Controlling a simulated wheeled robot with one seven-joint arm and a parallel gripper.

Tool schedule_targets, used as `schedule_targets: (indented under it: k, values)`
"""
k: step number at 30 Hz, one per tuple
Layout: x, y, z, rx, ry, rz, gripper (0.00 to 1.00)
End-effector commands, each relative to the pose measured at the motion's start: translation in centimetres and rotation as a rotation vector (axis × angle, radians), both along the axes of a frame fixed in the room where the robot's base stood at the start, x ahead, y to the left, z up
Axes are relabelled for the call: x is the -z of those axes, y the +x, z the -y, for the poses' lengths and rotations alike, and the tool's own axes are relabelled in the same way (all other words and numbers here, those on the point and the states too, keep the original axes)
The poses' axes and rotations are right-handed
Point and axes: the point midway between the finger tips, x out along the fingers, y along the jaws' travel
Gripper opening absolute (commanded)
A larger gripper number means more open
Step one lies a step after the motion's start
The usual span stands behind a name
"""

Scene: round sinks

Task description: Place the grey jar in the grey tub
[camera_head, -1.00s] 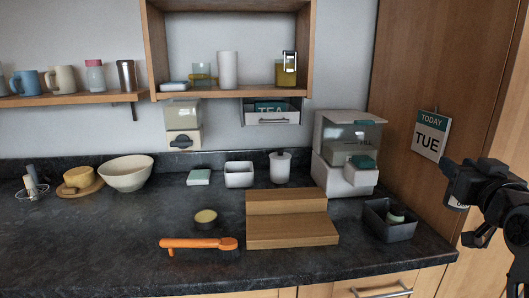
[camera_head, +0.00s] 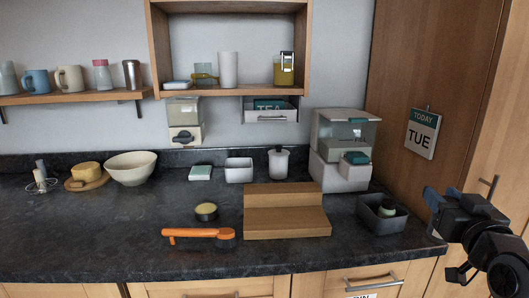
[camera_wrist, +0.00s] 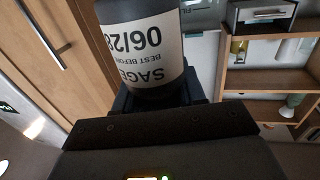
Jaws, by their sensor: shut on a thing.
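My gripper (camera_head: 436,203) is at the right side in the head view, to the right of the tub and beyond the counter's right end. In the wrist view, it (camera_wrist: 158,98) is shut on the grey jar (camera_wrist: 145,45), which has a white label reading SAGE, BEST BEFORE 06/28. I cannot make out the jar in the head view. The grey tub (camera_head: 372,228) is a dark open box at the right end of the counter. A small green-topped item (camera_head: 387,210) is inside it.
A wooden step stand (camera_head: 285,232) is left of the tub, with a white dispenser (camera_head: 340,178) behind. An orange-handled brush (camera_head: 200,233) and a small round tin (camera_head: 206,211) lie further left. A wooden cabinet side (camera_head: 425,80) rises at the right.

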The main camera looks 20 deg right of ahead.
Motion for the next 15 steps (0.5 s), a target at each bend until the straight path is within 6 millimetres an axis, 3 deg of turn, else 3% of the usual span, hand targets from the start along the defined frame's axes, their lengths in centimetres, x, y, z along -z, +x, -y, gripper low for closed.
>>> schedule_targets:
  k: [5, 15]
  values:
    - [4.4, 0.1, -3.4, -0.059, 0.004, -0.009, 0.0]
    - [16.7, 0.8, -13.4, -0.235, 0.003, -0.011, 0.0]
